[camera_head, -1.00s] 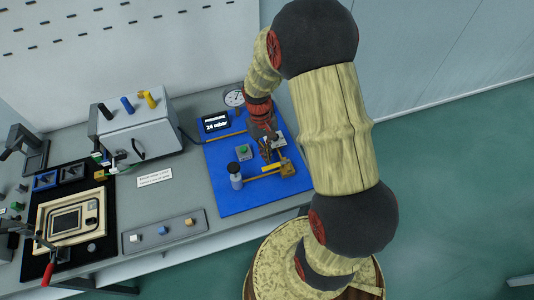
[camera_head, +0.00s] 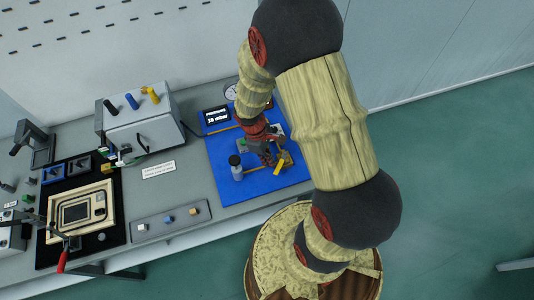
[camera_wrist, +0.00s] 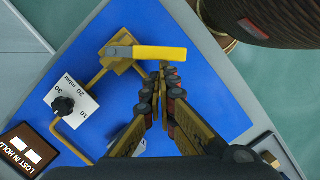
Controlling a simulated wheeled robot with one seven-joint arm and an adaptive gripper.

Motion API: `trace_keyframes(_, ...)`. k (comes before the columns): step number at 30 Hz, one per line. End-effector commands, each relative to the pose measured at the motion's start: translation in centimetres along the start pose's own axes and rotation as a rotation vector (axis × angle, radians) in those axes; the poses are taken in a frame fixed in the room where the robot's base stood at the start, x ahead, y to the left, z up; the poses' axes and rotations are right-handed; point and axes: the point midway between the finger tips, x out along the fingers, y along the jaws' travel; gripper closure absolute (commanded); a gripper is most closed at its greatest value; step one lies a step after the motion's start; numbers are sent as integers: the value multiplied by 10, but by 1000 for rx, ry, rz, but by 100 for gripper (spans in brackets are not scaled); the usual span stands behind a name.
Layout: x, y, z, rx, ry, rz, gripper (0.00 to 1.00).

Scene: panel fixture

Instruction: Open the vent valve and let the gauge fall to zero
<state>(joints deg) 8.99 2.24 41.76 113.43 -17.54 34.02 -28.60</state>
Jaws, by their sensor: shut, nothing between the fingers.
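The vent valve's yellow lever (camera_wrist: 158,53) sticks out to the right from its brass body (camera_wrist: 121,62) in the wrist view, at an angle to the pipe. In the head view the lever (camera_head: 280,167) slants down-left from the valve. My gripper (camera_wrist: 163,74) is shut and empty, its fingertips right at the lever's side; contact is hard to tell. In the head view my gripper (camera_head: 267,159) is low over the blue panel. The display (camera_head: 216,117) reads about 16 mbar. The round dial gauge (camera_head: 231,91) is partly hidden behind my arm.
The blue panel (camera_head: 230,190) also bears a dark-capped cylinder (camera_head: 236,168) and a green button box. A grey box (camera_head: 140,125) stands left; the panel's front is clear.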

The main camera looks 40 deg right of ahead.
Motion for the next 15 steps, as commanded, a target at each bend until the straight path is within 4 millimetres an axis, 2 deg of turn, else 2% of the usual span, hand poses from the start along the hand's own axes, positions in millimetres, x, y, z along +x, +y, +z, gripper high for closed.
trace_keyframes(15, 7, -14, 31, -450, -1, 111, 100)
